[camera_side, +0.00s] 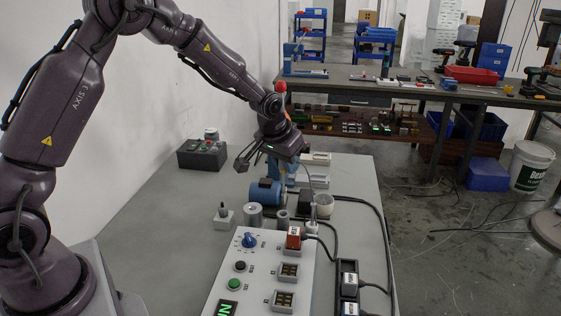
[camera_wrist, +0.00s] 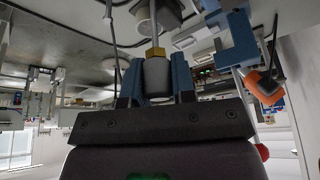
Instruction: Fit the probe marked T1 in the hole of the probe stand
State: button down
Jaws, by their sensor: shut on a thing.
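My gripper (camera_side: 291,178) points down over the middle of the bench in the side view. In the wrist view its two blue fingers (camera_wrist: 155,85) are shut on a grey probe (camera_wrist: 156,76) with a brass collar and a thin metal rod. The rod extends away from the fingers towards the top edge of the picture. No T1 mark can be read. In the side view the held probe is too small to make out clearly. I cannot tell for sure which piece is the probe stand; a small white block (camera_side: 223,219) with a black top stands left of the grey cylinders.
A control panel (camera_side: 262,285) lies in front. Black cables run along the right.

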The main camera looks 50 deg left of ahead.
jog(key=shift+f, duration=2.9)
jog(key=shift+f, duration=2.7)
jog(key=c, duration=0.9)
grip_release()
jog(key=shift+o, duration=0.2)
jog(key=v, duration=1.3)
jog(key=s+d+r+m, duration=0.1)
jog(key=s+d+r, duration=0.2)
jog(key=s+r, duration=0.5)
jog(key=s+d+r+m+t+h, duration=0.1)
jog(key=s+d+r, duration=0.3)
jog(key=s, duration=1.2)
notch_tip(320, 180, up, 5)
jog(key=shift+s+f+m, duration=0.2)
jog(key=shift+f+m, duration=0.05)
jog(key=shift+m, duration=0.25)
